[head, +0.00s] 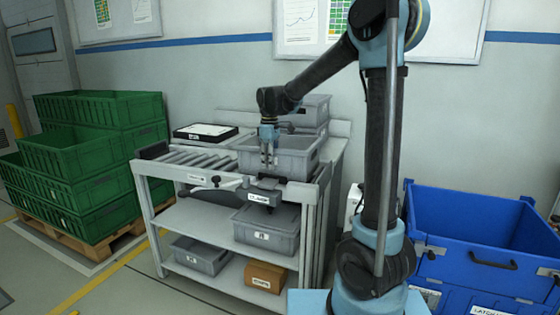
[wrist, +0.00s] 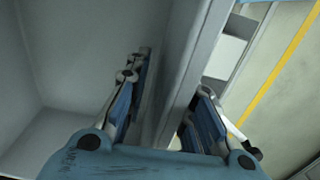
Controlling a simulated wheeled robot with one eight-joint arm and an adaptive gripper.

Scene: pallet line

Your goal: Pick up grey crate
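A grey crate (head: 299,165) sits on top of the grey roller stand, open side up. My gripper (head: 268,157) points down at its near wall. In the wrist view my gripper (wrist: 168,98) has one finger inside the crate and the other outside, with the crate's wall (wrist: 185,60) between them. The fingers are apart and a gap shows beside the wall, so the gripper looks open around it. The crate's inner floor looks empty where it shows.
Another grey crate (head: 312,105) stands behind. The stand's lower shelves (head: 190,220) hold grey crates and a brown box (head: 265,276). A black-and-white box (head: 205,132) lies beyond the rollers (head: 190,160). Green crates (head: 85,155) are stacked left; a blue bin (head: 475,235) stands right.

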